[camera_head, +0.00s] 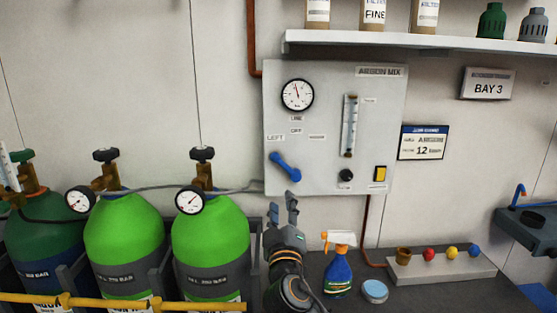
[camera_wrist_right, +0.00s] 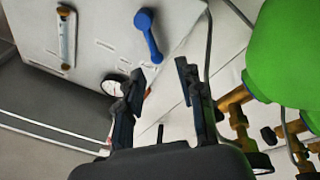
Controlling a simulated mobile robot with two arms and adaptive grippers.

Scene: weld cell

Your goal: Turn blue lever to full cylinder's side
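The blue lever (camera_head: 285,167) is on the grey panel (camera_head: 335,180) marked ARGON MIX, slanting from upper left to lower right, below labels reading LEFT and OFF and a third I cannot read. It also shows in the right wrist view (camera_wrist_right: 149,37). My right gripper (camera_head: 283,206) is open and empty, just below the lever and apart from it. Its two fingers point up in the head view. Green cylinders stand at left: the middle one (camera_head: 124,228) and right one (camera_head: 210,230) each have a dial beside them, the left dial (camera_head: 80,200) and right dial (camera_head: 190,200). My left gripper is not in view.
A yellow rail (camera_head: 120,303) runs before the cylinders. A spray bottle (camera_head: 338,272) and a round tin (camera_head: 375,291) stand on the bench right of my gripper. The panel carries a gauge (camera_head: 297,95), flow tube (camera_head: 350,125), black knob (camera_head: 346,175) and yellow switch (camera_head: 380,173). A shelf (camera_head: 420,41) is above.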

